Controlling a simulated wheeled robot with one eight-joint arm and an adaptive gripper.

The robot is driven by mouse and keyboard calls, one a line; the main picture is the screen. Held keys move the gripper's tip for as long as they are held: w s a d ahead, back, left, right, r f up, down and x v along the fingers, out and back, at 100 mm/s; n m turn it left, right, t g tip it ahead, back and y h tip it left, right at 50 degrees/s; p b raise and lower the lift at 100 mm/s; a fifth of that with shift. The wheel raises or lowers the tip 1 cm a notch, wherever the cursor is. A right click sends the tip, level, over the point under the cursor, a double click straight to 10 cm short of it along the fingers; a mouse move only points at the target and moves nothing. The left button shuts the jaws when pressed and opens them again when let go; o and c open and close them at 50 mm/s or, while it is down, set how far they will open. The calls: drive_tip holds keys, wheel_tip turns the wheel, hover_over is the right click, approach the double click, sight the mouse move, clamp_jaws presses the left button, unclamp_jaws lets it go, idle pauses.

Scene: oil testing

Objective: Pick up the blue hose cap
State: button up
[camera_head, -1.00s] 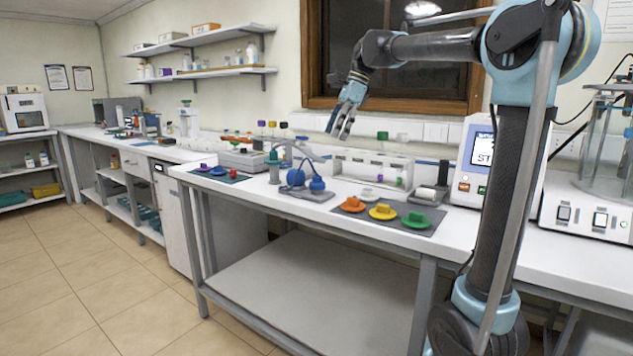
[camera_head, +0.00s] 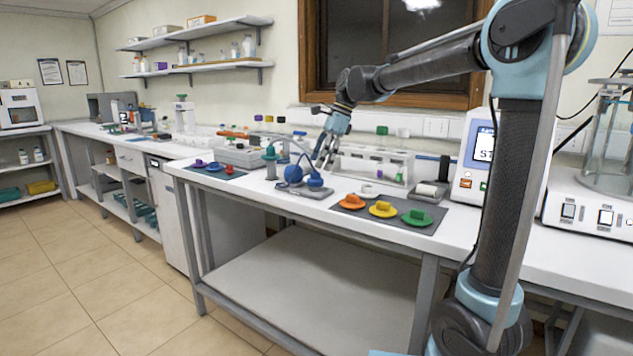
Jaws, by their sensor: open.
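Two blue round parts stand on a small grey base (camera_head: 305,192) in the middle of the bench. The left one (camera_head: 293,174) has a thin blue hose arching over it. The lower right one (camera_head: 315,181) looks like the blue hose cap, though it is small in the view. My gripper (camera_head: 325,164) is open and empty, pointing down just above and slightly right of this cap. A gap shows between the fingertips and the cap; the exact distance is hard to tell.
A dark mat (camera_head: 388,213) with orange, yellow and green caps lies to the right. A pale rack (camera_head: 372,165) stands behind. A screened instrument (camera_head: 478,158) is at right.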

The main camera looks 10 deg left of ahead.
sight(316, 172)
drive_tip(key=shift+x, duration=2.8)
drive_tip(key=shift+c, duration=0.4)
drive_tip(key=c, duration=0.8)
